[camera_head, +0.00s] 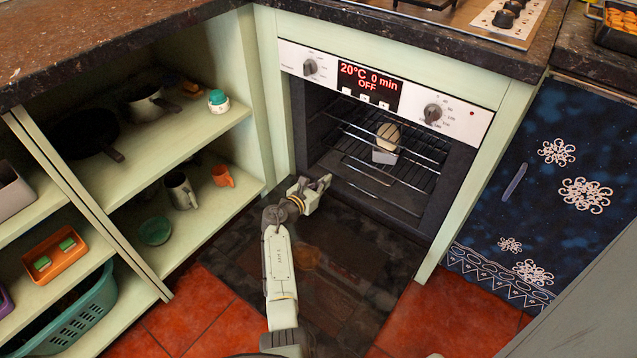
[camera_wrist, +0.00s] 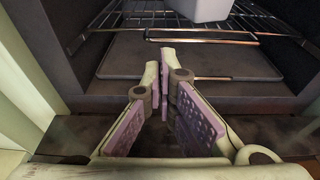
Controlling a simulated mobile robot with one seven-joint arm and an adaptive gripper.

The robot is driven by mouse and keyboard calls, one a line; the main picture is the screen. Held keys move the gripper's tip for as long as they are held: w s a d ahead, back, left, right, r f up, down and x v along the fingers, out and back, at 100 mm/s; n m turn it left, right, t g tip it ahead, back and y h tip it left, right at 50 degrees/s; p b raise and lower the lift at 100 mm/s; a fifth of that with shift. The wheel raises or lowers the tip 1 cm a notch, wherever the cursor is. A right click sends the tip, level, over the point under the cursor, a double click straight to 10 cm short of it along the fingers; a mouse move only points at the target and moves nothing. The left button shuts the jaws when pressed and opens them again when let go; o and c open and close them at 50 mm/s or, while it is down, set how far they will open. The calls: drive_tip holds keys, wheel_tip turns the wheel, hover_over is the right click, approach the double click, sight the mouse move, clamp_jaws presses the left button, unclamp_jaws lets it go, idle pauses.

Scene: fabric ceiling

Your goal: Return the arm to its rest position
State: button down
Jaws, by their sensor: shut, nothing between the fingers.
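My gripper (camera_head: 322,184) is at the front of the open oven (camera_head: 352,160), low and near its left side. My arm (camera_head: 280,262) reaches up to it from the bottom of the head view. In the wrist view my gripper (camera_wrist: 165,68) points into the oven, with its fingertips close together and nothing between them. The oven's lowered door (camera_head: 350,275) lies below my arm.
A pale loaf-like thing in a white container (camera_head: 384,156) sits on the oven rack (camera_head: 410,178); the container also shows in the wrist view (camera_wrist: 200,8). Open shelves (camera_head: 190,135) with pans and mugs stand left. A dark blue patterned door (camera_head: 560,180) is right.

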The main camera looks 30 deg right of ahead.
drive_tip(key=shift+v, duration=1.5)
